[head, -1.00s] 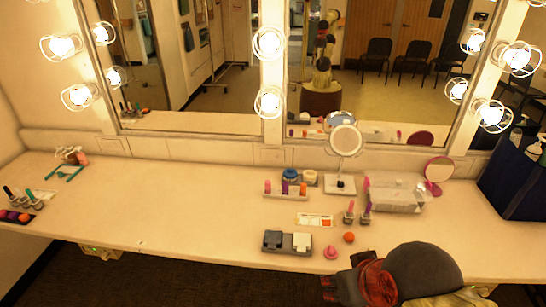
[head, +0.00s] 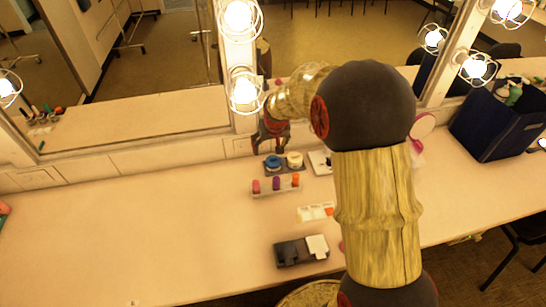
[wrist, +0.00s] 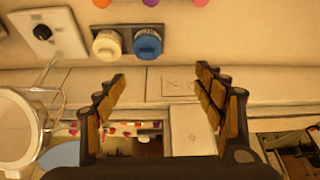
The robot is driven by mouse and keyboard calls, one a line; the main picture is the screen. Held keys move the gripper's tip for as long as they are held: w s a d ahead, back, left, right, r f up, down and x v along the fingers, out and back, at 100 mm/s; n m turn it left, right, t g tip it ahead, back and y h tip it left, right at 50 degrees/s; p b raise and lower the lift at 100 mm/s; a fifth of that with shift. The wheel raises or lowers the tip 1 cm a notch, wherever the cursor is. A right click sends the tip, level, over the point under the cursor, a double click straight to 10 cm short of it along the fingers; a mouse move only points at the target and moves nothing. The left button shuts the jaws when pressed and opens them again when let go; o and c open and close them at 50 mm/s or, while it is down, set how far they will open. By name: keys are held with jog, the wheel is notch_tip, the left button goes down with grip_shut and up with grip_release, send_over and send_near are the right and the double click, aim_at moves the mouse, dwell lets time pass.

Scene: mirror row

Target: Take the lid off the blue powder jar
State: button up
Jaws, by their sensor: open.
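The blue powder jar (head: 273,162) stands at the back of the counter on a small dark tray (head: 274,173), left of a cream-lidded jar (head: 294,160). In the wrist view the blue jar (wrist: 148,42) is just beyond the fingertips, and its blue lid appears to be on. My gripper (head: 269,149) is near the wall, above and behind the jars in the head view. The wrist view shows its two fingers (wrist: 160,76) spread wide, with nothing between them and the jar beyond them. I see no contact with the jar.
A rack of pink, purple and orange lipsticks (head: 276,187) stands just in front of the jars. The wall mirror and bulbs (head: 245,90) rise behind.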

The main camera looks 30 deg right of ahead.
send_over(273, 157)
jog(key=s, duration=0.3)
jog(key=f, duration=0.9)
jog(key=shift+w+a, duration=0.25)
jog(key=b+x, duration=0.1)
jog(key=x, duration=0.4)
jog(key=shift+w+d+f, duration=0.1)
jog(key=shift+w+f, duration=0.1)
jog(key=shift+f, duration=0.1)
jog(key=shift+c, duration=1.1)
jog(key=c, duration=0.7)
